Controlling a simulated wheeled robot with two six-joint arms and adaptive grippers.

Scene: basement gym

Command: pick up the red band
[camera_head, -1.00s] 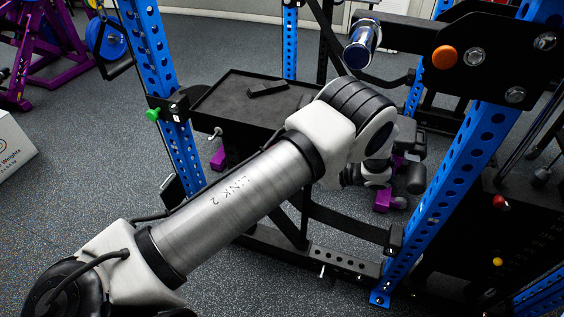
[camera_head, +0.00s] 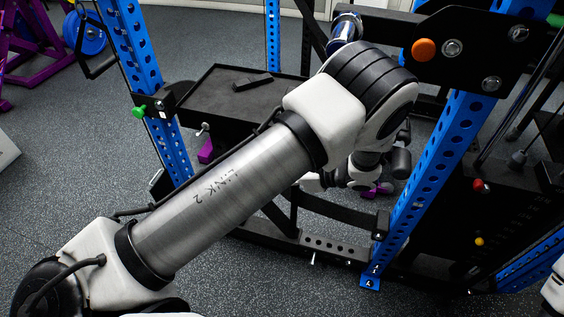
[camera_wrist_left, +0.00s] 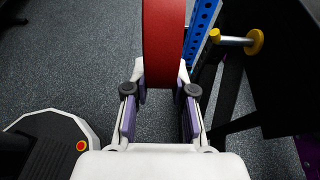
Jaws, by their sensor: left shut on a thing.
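The red band (camera_wrist_left: 163,42) shows in the left wrist view as a broad red strip at the top middle. It runs down between the fingers of my left gripper (camera_wrist_left: 160,98), which is shut on it. The band's upper part runs out of the picture. In the head view my left arm reaches across the middle towards the rack. The red band cannot be made out there, and the left gripper is largely hidden behind the arm. My right gripper is in neither view.
A blue rack upright (camera_head: 430,185) stands right of my arm, another (camera_head: 150,90) to the left. A black tray (camera_head: 210,100) holding a small dark object lies behind the arm. A black crossbar (camera_head: 335,247) runs low between the uprights. The floor at front left is clear.

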